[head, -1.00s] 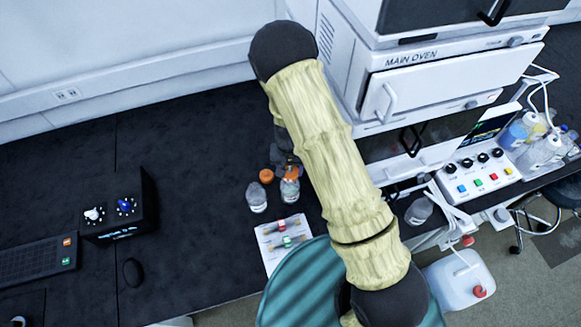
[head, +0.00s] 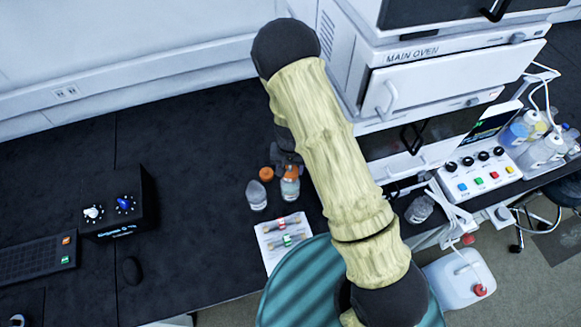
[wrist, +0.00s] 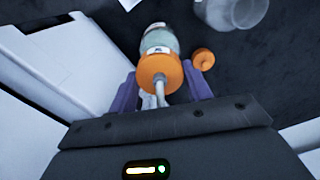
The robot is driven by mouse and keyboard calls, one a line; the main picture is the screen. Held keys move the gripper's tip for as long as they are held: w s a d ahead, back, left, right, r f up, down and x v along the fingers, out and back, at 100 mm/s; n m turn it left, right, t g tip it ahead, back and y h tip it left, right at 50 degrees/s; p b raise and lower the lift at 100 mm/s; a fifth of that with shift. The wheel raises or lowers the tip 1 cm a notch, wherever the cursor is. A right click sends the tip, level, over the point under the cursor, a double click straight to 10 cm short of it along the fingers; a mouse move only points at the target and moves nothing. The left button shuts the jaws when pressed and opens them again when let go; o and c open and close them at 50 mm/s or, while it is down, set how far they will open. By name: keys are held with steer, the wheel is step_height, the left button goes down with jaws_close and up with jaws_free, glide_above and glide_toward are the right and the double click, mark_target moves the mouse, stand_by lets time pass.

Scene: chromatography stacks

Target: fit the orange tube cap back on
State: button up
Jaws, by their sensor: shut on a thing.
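The orange tube cap (wrist: 159,70) sits between the fingers of my gripper (wrist: 160,85), which is shut on it. Pale tubing rises from its top toward the wrist camera. The cap is in line with the mouth of a bottle (wrist: 160,39) with pale greenish contents and a label. I cannot tell whether the cap is seated or just above the neck. In the head view the orange cap (head: 291,171) shows at the top of the upright bottle (head: 289,190). My arm partly hides the gripper there.
A second, plain orange cap (head: 266,173) lies on the dark bench beside the bottle, close to my finger. A clear bottle (head: 256,196) stands to the left. A white sheet with small vials (head: 271,229) lies in front. The oven stack (head: 430,85) is at right.

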steer(key=shift+f, duration=0.15)
steer(key=shift+f+b, duration=0.8)
steer(key=shift+f, duration=0.05)
steer(key=shift+f, duration=0.1)
steer(key=shift+f+b, duration=0.35)
stand_by(0.4)
steer(key=o, duration=1.5)
